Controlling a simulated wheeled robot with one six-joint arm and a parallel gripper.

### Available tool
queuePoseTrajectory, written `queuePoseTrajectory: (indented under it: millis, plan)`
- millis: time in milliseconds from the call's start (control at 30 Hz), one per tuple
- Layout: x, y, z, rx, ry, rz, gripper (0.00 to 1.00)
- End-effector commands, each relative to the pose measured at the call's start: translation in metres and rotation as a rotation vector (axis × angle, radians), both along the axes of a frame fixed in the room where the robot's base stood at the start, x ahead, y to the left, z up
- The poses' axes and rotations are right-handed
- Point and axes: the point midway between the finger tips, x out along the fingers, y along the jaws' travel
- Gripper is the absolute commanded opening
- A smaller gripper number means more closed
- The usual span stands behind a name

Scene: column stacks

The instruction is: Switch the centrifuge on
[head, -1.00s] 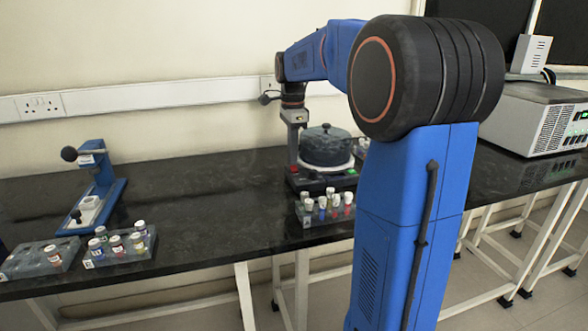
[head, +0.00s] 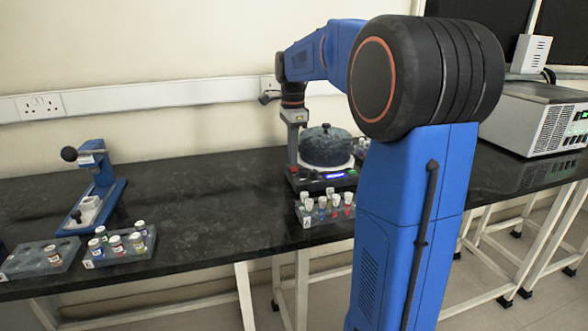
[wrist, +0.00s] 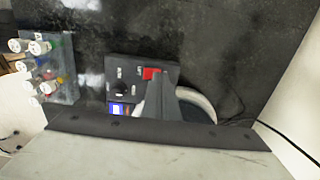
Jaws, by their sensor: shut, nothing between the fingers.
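The centrifuge is a black, lidded drum (head: 326,147) on a white ring and a dark base, standing on the bench beside my arm. Its base front shows a blue lit display (head: 335,175), which also shows in the wrist view (wrist: 120,109). In the wrist view a red switch (wrist: 151,73) sits on the base panel, near a dark knob (wrist: 122,88). My gripper (head: 293,164) points down at the base's left side. In the wrist view its closed fingers (wrist: 165,82) are empty and overlap the red switch's edge; whether they touch it I cannot tell.
A rack of capped vials (head: 325,208) stands right in front of the centrifuge. More racks (head: 120,247) and a blue stand (head: 97,190) are at the left. The bench between is clear. A white box instrument (head: 535,118) stands at the right.

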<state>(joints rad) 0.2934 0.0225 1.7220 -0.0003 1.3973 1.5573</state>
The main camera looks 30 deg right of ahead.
Motion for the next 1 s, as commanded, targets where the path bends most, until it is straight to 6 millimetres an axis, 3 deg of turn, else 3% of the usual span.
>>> queuePoseTrajectory:
  millis: [600,1000]
  plan:
    - [0.000,0.000,0.038,-0.001,-0.002,0.000,0.00]
    - [0.000,0.000,0.041,-0.001,-0.002,0.000,0.00]
